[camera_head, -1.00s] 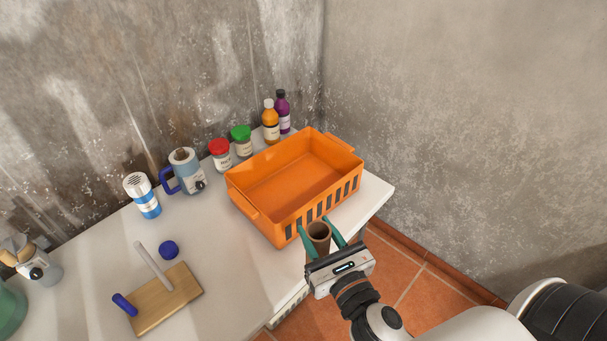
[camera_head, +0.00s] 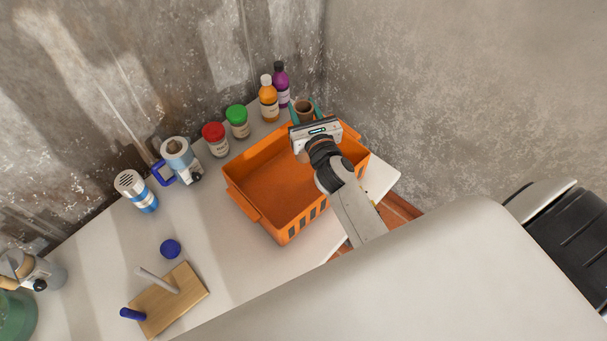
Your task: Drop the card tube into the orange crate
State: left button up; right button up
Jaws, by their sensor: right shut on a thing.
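The orange crate (camera_head: 262,220) stands on the white table near its right end, and its visible floor is bare. My right gripper (camera_head: 304,112) is shut on the brown card tube (camera_head: 304,105). It holds the tube upright over the far right part of the crate. The gripper body hides the tube's lower part, so its height above the crate is hard to tell. My right arm covers the crate's right side. My left gripper is not in view.
Behind the crate stand an orange bottle (camera_head: 268,101), a purple bottle (camera_head: 281,87), a green-lidded jar (camera_head: 238,122) and a red-lidded jar (camera_head: 215,140). The table's front middle is clear.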

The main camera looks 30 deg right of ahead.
notch_tip(320, 180, down, 4)
jog(key=b, duration=0.3)
jog(key=shift+s+a+f, duration=0.1)
jog(key=shift+f, duration=0.15)
jog(key=o, duration=1.3)
jog(key=shift+c, duration=0.2)
